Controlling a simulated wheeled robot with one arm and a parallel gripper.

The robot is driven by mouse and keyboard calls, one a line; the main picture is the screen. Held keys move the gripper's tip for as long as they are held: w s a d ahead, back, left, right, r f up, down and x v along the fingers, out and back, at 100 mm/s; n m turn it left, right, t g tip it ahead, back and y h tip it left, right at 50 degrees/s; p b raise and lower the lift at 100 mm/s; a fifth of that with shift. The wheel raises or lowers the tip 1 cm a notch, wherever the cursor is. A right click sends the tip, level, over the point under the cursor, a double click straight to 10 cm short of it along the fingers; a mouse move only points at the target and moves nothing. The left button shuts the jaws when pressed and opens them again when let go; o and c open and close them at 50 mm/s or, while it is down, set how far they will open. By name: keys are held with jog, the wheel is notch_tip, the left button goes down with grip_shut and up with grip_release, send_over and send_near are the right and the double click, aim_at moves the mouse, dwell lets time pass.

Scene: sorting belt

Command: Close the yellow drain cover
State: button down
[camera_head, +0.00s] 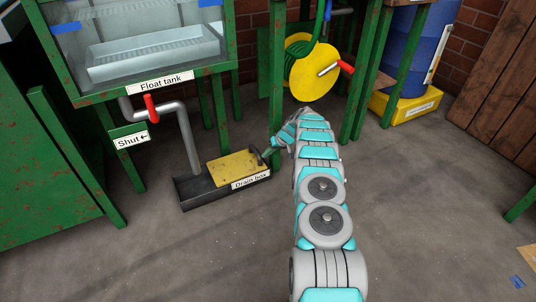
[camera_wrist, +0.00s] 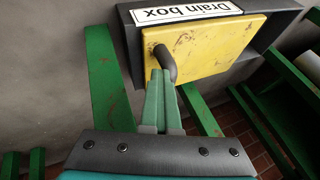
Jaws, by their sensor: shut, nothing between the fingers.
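The yellow drain cover (camera_head: 234,167) lies over the right part of the black drain box (camera_head: 184,193) on the floor. The box's left part is uncovered. I cannot tell whether the cover is fully seated. My gripper (camera_head: 266,154) is at the handle end of the cover. In the wrist view its fingers (camera_wrist: 162,74) are shut and empty, with their tips right by the handle; I cannot tell whether they touch it.
A grey pipe (camera_head: 188,140) with a red valve lever (camera_head: 151,108) runs down to the box's left end. The green float tank stand (camera_head: 221,115) rises behind it. A yellow wheel (camera_head: 318,72) with a red handle is beyond my arm. Floor in front is clear.

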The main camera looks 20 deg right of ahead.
jog(key=b, duration=0.5)
send_over(232, 177)
jog(key=shift+s+d+f, duration=0.1)
jog(key=shift+d, duration=0.3)
jog(key=shift+a, duration=0.5)
